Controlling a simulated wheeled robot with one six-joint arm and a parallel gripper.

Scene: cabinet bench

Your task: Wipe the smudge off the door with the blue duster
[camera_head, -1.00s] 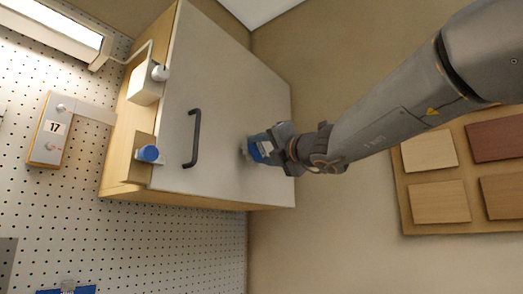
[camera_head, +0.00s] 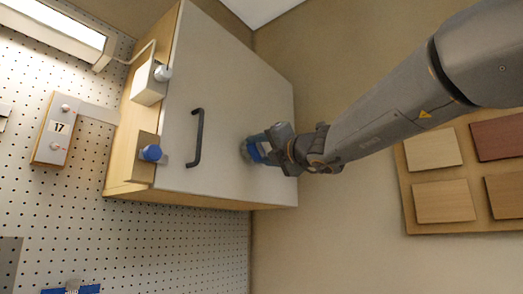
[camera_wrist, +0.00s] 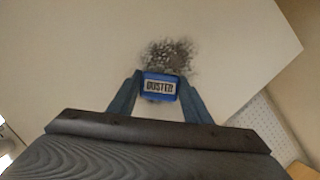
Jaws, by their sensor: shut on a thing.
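The white cabinet door (camera_head: 220,95) has a black handle (camera_head: 195,138) on its left part. My gripper (camera_head: 262,147) is at the right part of the door, shut on the blue duster (camera_head: 254,152). In the wrist view the duster (camera_wrist: 160,86), labelled "DUSTER", sits between the two fingers of my gripper (camera_wrist: 160,92). A dark speckled smudge (camera_wrist: 169,55) shows on the door just beyond the duster, partly hidden by it. The duster is at or very near the door face; I cannot tell whether it touches.
A white box (camera_head: 148,83) and a blue knob (camera_head: 151,153) are on the cabinet's wooden side. A board with wooden panels (camera_head: 437,150) hangs at right.

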